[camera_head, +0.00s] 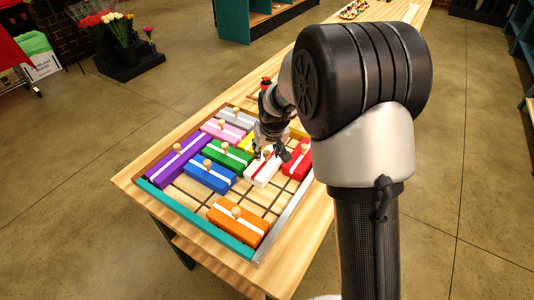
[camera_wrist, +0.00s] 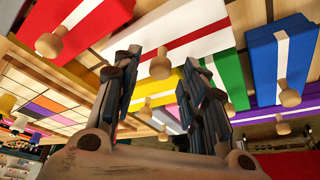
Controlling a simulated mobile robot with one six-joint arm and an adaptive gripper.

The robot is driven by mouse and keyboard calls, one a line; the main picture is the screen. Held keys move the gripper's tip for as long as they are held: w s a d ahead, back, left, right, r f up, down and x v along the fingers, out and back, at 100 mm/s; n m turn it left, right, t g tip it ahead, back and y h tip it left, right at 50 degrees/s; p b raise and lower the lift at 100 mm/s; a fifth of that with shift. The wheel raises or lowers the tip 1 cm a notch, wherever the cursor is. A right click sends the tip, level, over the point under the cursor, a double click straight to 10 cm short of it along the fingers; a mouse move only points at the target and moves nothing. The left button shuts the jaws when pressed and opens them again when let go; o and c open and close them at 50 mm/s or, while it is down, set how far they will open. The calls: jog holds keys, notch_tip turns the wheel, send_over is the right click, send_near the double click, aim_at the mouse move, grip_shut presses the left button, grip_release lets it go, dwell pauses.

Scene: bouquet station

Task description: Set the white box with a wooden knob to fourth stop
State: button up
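The white box (camera_head: 261,178) with a red stripe and a wooden knob lies in the framed tray (camera_head: 182,205), between the blue, green and red boxes. It also shows at the top of the wrist view (camera_wrist: 180,22), with its knob (camera_wrist: 160,68) framed between my fingertips. My gripper (camera_head: 273,153) is over the white box in the head view and partly hides it. In the wrist view my gripper (camera_wrist: 165,75) is open, with nothing held. I cannot tell how close the fingers are to the knob.
The red box (camera_head: 299,160) is right of the white one, the green box (camera_head: 228,156) and blue box (camera_head: 210,175) left. A yellow box (camera_wrist: 155,90) is close by. The orange box (camera_head: 238,222) lies near the front, with bare gridded floor between. Purple box (camera_head: 178,160) is at left.

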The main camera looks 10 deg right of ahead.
jog(key=shift+w+f, duration=0.2)
jog(key=shift+f, duration=0.2)
grip_shut()
dwell(0.4)
